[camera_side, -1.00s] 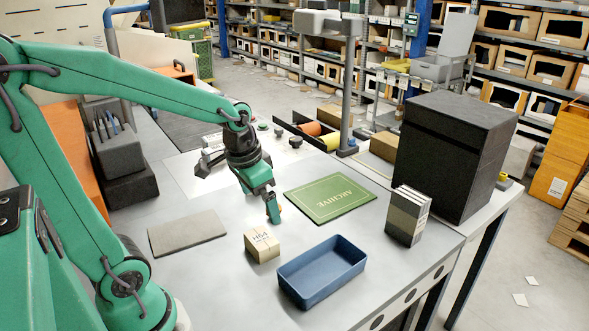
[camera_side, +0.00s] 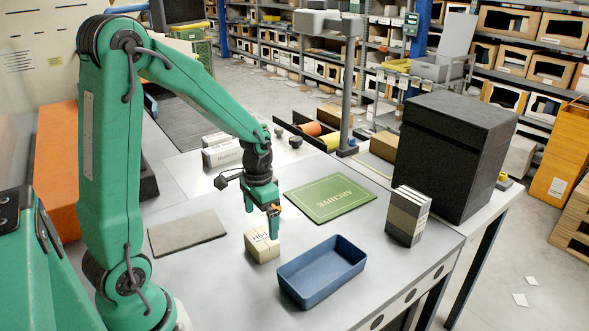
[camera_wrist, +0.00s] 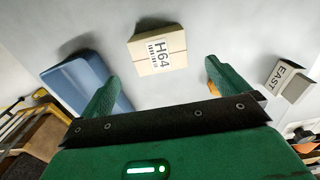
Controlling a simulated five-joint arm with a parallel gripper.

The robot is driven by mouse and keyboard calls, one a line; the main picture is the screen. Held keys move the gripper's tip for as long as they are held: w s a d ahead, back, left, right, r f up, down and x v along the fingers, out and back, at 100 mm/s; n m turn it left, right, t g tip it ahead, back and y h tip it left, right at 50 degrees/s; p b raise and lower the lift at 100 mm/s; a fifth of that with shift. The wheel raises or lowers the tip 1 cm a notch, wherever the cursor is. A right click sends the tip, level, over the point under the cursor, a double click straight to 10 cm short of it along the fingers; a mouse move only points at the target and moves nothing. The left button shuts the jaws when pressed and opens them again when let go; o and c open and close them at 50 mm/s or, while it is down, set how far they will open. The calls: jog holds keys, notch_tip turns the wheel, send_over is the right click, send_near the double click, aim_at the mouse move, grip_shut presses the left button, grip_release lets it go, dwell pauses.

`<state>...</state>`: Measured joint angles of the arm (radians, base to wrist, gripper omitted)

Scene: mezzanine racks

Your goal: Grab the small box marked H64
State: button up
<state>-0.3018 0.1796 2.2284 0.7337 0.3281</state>
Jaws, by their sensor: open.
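The small cardboard box marked H64 (camera_side: 262,246) sits on the grey table, left of the blue tray (camera_side: 284,284). In the wrist view the H64 box (camera_wrist: 157,54) lies flat with its label facing up, ahead of the fingers and between their lines. My gripper (camera_side: 262,222) is open and empty, its fingers pointing down just above and behind the box. In the wrist view my gripper (camera_wrist: 160,92) has its two green fingers spread apart, with nothing between them. The blue tray (camera_wrist: 82,80) shows beside the left finger.
A green ARCHIVE mat (camera_side: 330,197), a grey pad (camera_side: 187,233) and a grey-and-white upright block (camera_side: 407,216) lie around the box. A large black case (camera_side: 455,150) stands at the right. A box marked EAST (camera_wrist: 290,82) shows in the wrist view.

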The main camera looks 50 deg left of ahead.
aim_at(261, 238)
jog(key=shift+f, duration=1.15)
jog(key=shift+f, duration=0.15)
jog(key=shift+s+f, duration=0.15)
jog(key=shift+f, duration=2.3)
jog(key=c, duration=1)
jog(key=shift+r, duration=0.25)
jog(key=shift+c, duration=0.2)
jog(key=shift+r, duration=0.85)
notch_tip(261, 238, up, 2)
jog(key=s+d+r, duration=0.1)
jog(key=d+r, duration=0.1)
jog(key=d, duration=0.1)
jog(key=d+r, duration=0.2)
jog(key=d, duration=0.2)
jog(key=s+d+r, duration=0.1)
jog(key=d+r, duration=0.2)
jog(key=d, duration=0.1)
jog(key=shift+s+d, duration=0.25)
jog(key=shift+s, duration=0.1)
